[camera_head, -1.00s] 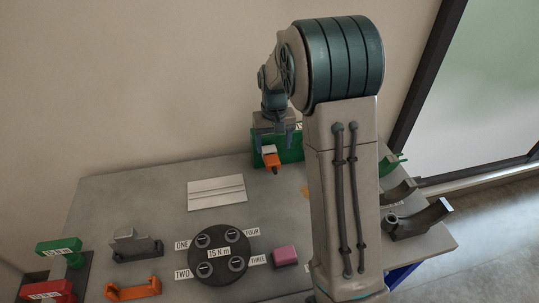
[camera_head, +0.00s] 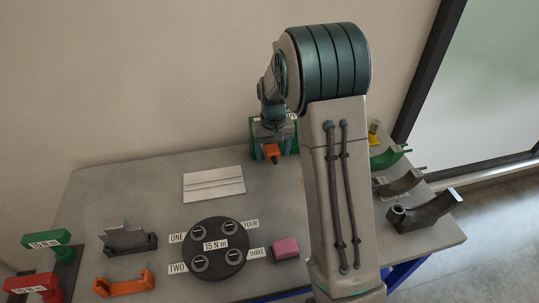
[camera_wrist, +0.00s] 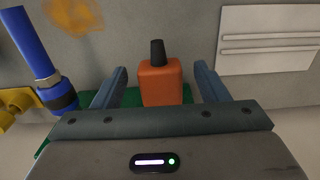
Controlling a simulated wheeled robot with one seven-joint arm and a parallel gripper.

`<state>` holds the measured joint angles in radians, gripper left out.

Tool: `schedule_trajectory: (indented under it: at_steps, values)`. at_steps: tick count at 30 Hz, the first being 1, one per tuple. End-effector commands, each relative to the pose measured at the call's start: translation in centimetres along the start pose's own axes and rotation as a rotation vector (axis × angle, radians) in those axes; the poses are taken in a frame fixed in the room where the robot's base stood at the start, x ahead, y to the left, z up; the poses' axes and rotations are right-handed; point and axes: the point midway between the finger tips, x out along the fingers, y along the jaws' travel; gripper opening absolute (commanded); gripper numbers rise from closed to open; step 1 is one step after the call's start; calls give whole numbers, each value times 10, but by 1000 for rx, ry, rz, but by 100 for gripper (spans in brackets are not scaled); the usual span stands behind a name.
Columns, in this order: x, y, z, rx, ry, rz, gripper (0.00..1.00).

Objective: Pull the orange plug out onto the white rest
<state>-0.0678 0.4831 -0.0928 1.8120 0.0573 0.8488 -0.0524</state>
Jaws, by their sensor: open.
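The orange plug (camera_head: 272,152) stands at the back of the bench, in front of a green block (camera_head: 289,139). In the wrist view the plug (camera_wrist: 160,86) is an orange body with a black tip. My gripper (camera_head: 273,155) is around it. Its two fingers stand open on either side in the wrist view (camera_wrist: 160,72), with a gap on each side of the plug. How the plug sits in the green part is hidden. A white grooved plate (camera_head: 214,184), the likely white rest, lies flat and empty to the left; it shows at upper right in the wrist view (camera_wrist: 265,55).
A dark round disc (camera_head: 215,262) and a pink block (camera_head: 286,248) lie nearer the front. Several curved holders (camera_head: 424,212) line the right side. A blue-handled tool (camera_wrist: 35,45) stands close beside the fingers in the wrist view. The wall is close behind.

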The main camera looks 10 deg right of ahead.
Motion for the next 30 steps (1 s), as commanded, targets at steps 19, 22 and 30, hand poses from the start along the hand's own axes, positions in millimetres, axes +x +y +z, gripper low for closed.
schedule_trajectory:
  at_steps: [19, 22, 30]
  values:
    - [0, 0, 4, 0, 0, 0, 0]
    - [0, 0, 8, 0, 0, 0, 0]
    - [0, 0, 19, 0, -1, 0, 0]
